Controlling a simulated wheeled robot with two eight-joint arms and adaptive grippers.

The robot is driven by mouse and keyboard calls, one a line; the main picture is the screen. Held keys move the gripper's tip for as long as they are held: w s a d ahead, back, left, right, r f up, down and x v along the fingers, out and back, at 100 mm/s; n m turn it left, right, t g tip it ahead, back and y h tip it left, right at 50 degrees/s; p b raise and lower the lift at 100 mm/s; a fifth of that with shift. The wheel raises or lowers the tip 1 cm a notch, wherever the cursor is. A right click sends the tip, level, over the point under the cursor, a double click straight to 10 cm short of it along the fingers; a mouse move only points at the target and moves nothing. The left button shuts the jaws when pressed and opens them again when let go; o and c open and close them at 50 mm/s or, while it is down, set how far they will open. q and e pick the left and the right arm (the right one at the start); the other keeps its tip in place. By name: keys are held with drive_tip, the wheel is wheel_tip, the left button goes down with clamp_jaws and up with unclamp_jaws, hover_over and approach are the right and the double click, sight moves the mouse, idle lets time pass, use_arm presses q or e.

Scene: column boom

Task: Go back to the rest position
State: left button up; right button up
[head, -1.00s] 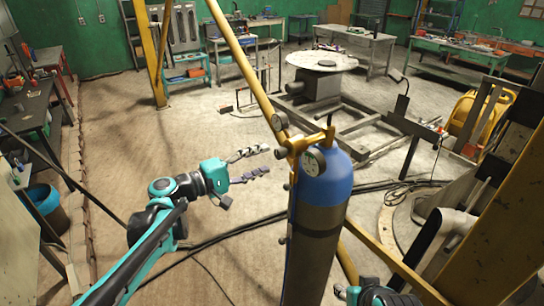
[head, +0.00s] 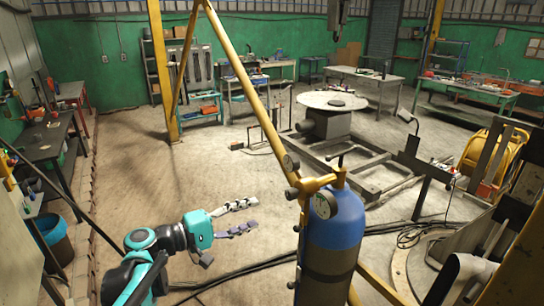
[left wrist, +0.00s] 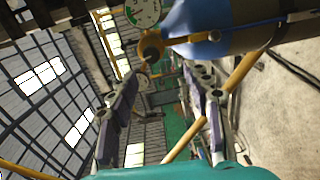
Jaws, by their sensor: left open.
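My left gripper (head: 247,215) is open and empty in the head view, left of the blue gas cylinder (head: 335,235) and apart from it. Its fingers point right, toward the cylinder. In the left wrist view my left gripper (left wrist: 160,95) shows its two fingers spread apart with nothing between them. The cylinder's blue top (left wrist: 205,25) and a round gauge (left wrist: 143,10) show beyond the fingers there. My right gripper is not in the head view.
A yellow boom post (head: 240,80) slants down to the cylinder's valve. Workbenches line the back wall and a dark bench (head: 45,140) the left. A blue bin (head: 52,238) stands at the left. Open floor lies between.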

use_arm(q)
drive_tip(key=s+d+f+m+g+y+b, duration=0.15)
drive_tip(key=s+f+y+b, duration=0.35)
drive_tip(key=f, duration=0.6)
drive_tip(key=s+f+m+g+y+b, duration=0.2)
drive_tip(key=s+f+b, duration=0.2)
drive_tip(key=s+f, duration=0.5)
drive_tip(key=s+a+f+m+y+b, duration=0.2)
drive_tip(key=s+a+f+y+b, duration=0.1)
drive_tip(key=f, duration=0.4)
drive_tip(key=s+a+f+m+y+b, duration=0.1)
drive_tip(key=s+a+f+y+b, duration=0.2)
drive_tip(key=f, duration=0.4)
drive_tip(key=a+y, duration=0.1)
drive_tip(key=a, duration=0.1)
drive_tip(key=shift+a+f+m, duration=0.2)
drive_tip(key=shift+a+m, duration=0.15)
drive_tip(key=shift+a, duration=0.05)
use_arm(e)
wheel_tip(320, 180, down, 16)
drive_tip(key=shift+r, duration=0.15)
use_arm(q)
drive_tip(key=shift+r+t, duration=0.1)
drive_tip(key=shift+t, duration=0.15)
drive_tip(key=shift+c, duration=0.3)
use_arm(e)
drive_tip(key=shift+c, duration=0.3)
